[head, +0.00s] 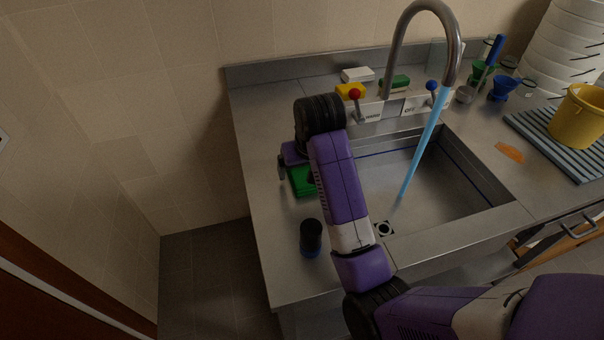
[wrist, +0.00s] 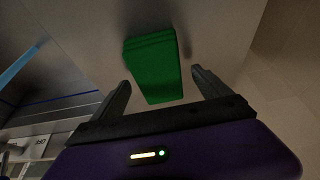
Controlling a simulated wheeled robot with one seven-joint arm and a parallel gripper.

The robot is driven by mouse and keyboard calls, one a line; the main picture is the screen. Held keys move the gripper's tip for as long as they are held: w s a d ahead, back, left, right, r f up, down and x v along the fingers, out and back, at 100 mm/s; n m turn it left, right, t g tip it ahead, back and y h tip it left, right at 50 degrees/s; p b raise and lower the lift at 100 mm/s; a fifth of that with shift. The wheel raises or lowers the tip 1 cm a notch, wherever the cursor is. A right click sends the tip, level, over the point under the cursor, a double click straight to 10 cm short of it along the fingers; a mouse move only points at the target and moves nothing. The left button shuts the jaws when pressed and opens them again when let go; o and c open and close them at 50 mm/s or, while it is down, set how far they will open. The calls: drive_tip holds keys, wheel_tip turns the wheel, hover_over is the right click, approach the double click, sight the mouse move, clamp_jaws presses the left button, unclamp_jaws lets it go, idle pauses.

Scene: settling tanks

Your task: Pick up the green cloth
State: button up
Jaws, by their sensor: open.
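The green cloth (head: 302,181) lies on the steel counter left of the sink, partly hidden behind my arm in the head view. In the wrist view the green cloth (wrist: 153,66) is a folded block, seen whole except perhaps at its near end. My gripper (wrist: 160,84) is open, with one finger on each side of the cloth's near end. There is a gap between the cloth and each finger. In the head view my gripper (head: 284,165) is mostly hidden by my arm, with one finger showing beside the cloth.
A dark cup (head: 311,238) stands on the counter in front of the cloth. The sink (head: 430,190) has blue water running from the tap (head: 392,50). Yellow, white and green blocks sit behind it. A yellow bucket (head: 578,115) stands on a ribbed mat at right.

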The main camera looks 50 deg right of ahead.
drive_tip(key=shift+c, duration=0.5)
drive_tip(key=c, duration=1.4)
drive_tip(key=shift+o, duration=0.2)
drive_tip(key=shift+r, duration=0.55)
wheel_tip(320, 180, up, 14)
drive_tip(key=p, duration=1)
wheel_tip(320, 180, up, 4)
hover_over(302, 171)
drive_tip(key=shift+s+r, duration=0.1)
drive_tip(key=shift+r, duration=0.35)
